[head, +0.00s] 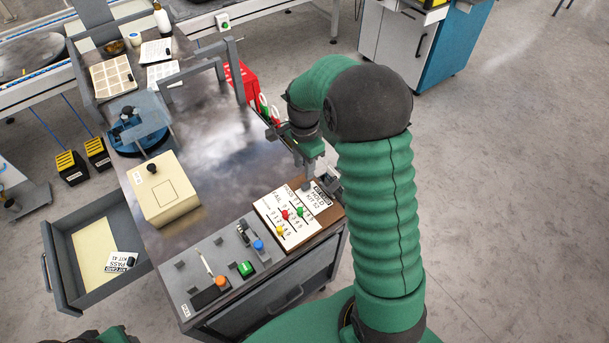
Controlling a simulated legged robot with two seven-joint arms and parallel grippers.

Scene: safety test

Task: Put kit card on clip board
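A white kit card (122,262) reading PASS and KIT 41 lies in the open drawer at the left. The clip board (270,208) lies at the table's near right corner, with PASS and FAIL columns, numbers and red, green and yellow pegs. A second card (319,200), reading HOLD and KIT 52, is at the board's right end. My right gripper (307,186) points down at that card's upper left edge. Whether its fingers are open, shut or touching the card is too small to tell. My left gripper is not in view; a green arm part shows at the bottom left.
A grey panel (188,265) with coloured knobs lies left of the board. A cream box (161,188) and a blue round device (137,138) stand farther left. The dark tabletop middle (220,130) is clear.

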